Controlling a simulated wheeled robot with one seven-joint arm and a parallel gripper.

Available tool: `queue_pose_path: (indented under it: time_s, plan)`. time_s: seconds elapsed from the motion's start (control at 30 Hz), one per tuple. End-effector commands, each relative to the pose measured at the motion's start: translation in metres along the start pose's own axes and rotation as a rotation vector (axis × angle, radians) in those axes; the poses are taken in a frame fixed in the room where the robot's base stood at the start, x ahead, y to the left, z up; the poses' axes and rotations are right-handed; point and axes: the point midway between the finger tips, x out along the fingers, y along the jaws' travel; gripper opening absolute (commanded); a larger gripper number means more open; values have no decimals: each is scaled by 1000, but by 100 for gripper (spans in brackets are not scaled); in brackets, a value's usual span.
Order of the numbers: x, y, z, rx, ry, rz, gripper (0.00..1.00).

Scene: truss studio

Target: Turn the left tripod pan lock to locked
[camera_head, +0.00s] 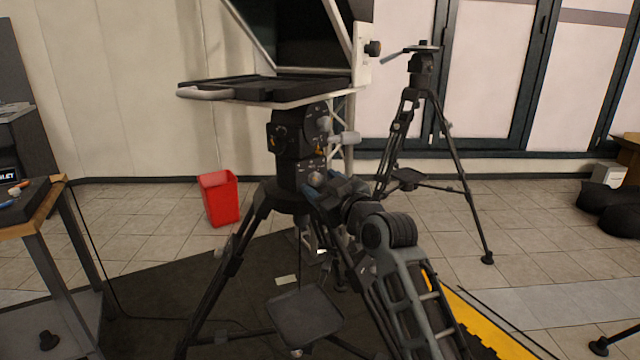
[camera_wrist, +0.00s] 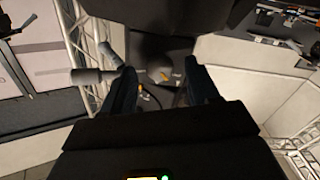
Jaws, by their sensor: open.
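The left tripod (camera_head: 290,200) stands in the middle of the head view, with a black fluid head (camera_head: 290,135) under a teleprompter. A small grey knob (camera_head: 316,178), which looks like the pan lock, sits low on the head; its setting cannot be read. My gripper (camera_head: 322,188) is at the head's lower right side, close to this knob. In the wrist view, the two dark blue fingers of my gripper (camera_wrist: 160,72) are apart, with the grey knob (camera_wrist: 157,75) and an orange mark between them. I cannot tell whether a finger touches the knob.
A larger grey knob (camera_head: 344,138) sticks out on the head's right side, above my gripper. The teleprompter (camera_head: 262,88) overhangs it. A second tripod (camera_head: 421,90) stands behind at the right. A red bin (camera_head: 219,198) and a workbench (camera_head: 40,215) are at the left.

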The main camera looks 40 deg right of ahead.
Motion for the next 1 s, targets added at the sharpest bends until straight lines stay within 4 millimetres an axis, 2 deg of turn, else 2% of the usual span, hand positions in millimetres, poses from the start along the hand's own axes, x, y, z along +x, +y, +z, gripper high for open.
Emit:
queue_pose_path:
  time_s: [0.13,0.4,1.0]
  plan:
    - [8,0,0,0,0,-1,60]
    - [9,0,0,0,1,0,59]
    - [9,-1,0,0,1,-1,4]
